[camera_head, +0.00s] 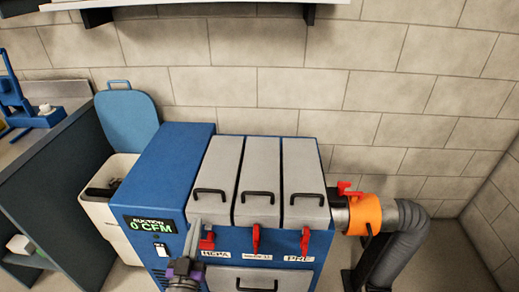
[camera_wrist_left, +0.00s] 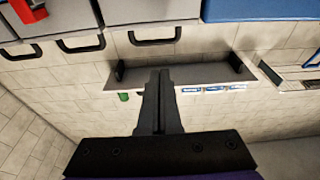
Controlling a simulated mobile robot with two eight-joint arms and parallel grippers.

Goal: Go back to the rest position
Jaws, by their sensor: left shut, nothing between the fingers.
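My left gripper (camera_head: 196,222) rises from the bottom of the head view, in front of the blue machine (camera_head: 178,170). Its narrow grey fingers point up near the left end of the panel of red latches. In the left wrist view my left gripper (camera_wrist_left: 160,72) has its fingers together with nothing between them. No object is held. My right gripper is in neither view.
The machine has three grey lids with black handles, red latches (camera_head: 255,238) and a "0 CFM" display (camera_head: 150,225). An orange collar (camera_head: 365,214) and grey duct (camera_head: 400,245) stand right. A white bin (camera_head: 97,205) and dark cabinet (camera_head: 75,190) stand left. A shelf (camera_wrist_left: 190,76) hangs on the wall.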

